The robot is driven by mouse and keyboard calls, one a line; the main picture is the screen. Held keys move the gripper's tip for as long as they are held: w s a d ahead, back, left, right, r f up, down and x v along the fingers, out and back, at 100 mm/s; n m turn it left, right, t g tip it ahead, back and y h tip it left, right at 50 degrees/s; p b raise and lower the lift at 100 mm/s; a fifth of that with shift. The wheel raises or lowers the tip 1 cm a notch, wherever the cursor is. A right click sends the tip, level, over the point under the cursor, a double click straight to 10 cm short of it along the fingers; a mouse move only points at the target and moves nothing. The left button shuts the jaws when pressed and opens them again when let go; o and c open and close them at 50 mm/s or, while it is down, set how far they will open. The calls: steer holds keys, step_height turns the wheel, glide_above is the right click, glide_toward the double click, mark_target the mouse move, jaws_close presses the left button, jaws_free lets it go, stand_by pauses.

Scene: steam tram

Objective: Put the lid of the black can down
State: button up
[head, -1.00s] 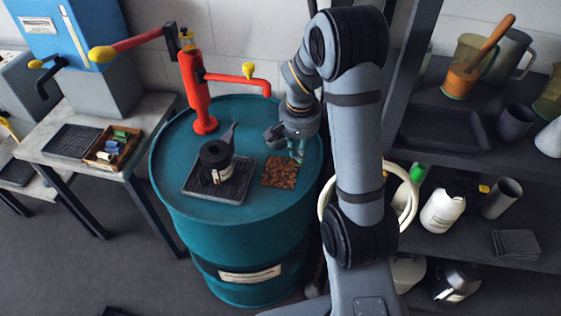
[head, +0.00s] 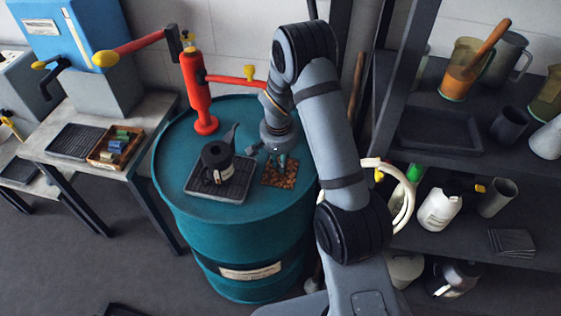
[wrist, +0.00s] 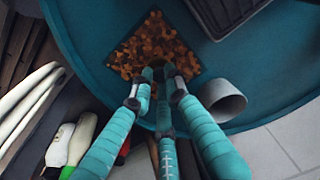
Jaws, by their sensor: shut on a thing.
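The black can (head: 217,163) with a spout stands upright on a dark ribbed tray (head: 236,190) on top of the teal drum. My gripper (head: 281,163) points down over the brown speckled cork mat (head: 280,181), to the right of the can. In the wrist view my gripper's teal fingers (wrist: 158,76) close together over the same mat (wrist: 150,42). A small dark piece between the fingertips appears to be the lid (wrist: 158,66), mostly hidden by them. I cannot tell whether it touches the mat.
The red hand pump (head: 200,100) stands at the back of the drum (head: 230,235), its spout reaching towards my arm. A shelf (head: 460,195) with jugs and bottles is at the right. A wooden box (head: 115,148) sits on the left table.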

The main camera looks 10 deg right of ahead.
steer(key=shift+f, duration=0.15)
steer(key=o, duration=0.7)
steer(key=shift+o, duration=0.2)
steer(key=shift+r, duration=0.35)
step_height(320, 180, up, 12)
steer(key=s, duration=0.1)
steer(key=shift+s+a+f+b, duration=0.25)
steer(key=shift+s+a+b, duration=0.1)
